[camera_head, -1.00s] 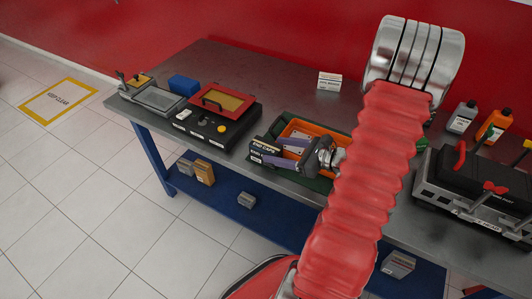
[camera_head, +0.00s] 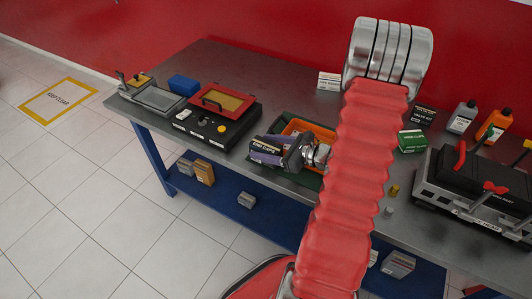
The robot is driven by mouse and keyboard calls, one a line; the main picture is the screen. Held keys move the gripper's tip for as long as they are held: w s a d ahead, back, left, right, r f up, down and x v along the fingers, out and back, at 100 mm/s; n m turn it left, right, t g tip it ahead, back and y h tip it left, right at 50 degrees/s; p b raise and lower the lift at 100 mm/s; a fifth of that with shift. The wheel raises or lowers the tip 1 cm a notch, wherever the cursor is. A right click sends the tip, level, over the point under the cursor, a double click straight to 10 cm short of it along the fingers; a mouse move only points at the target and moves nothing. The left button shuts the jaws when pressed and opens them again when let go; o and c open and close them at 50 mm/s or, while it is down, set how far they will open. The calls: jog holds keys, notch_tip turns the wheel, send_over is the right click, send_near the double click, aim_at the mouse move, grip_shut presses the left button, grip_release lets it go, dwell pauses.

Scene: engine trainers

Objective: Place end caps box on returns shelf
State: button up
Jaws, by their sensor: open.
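The end caps box (camera_head: 265,143), dark with a pale label reading END CAPS, is at the front left of a dark green tray with an orange tray in it, on the grey workbench. My gripper (camera_head: 264,151) reaches to it from the right. Its purple fingers are open and lie on the near and far sides of the box; I cannot tell whether they touch it. My wrist hides part of the trays. A blue shelf (camera_head: 222,203) runs under the bench; no label on it shows that it is the returns shelf.
A black case (camera_head: 212,125) with a red lid stands left of the trays. A green-labelled box (camera_head: 411,141), a black valve kit box (camera_head: 424,117) and an engine unit (camera_head: 478,190) are on the right. Several small boxes (camera_head: 204,172) lie on the blue shelf, with bare room between.

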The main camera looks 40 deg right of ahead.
aim_at(266, 145)
jog(key=shift+c, duration=0.6)
jog(key=c, duration=1.3)
jog(key=shift+o, duration=0.2)
jog(key=shift+r, duration=0.15)
jog(key=shift+r, duration=4.85)
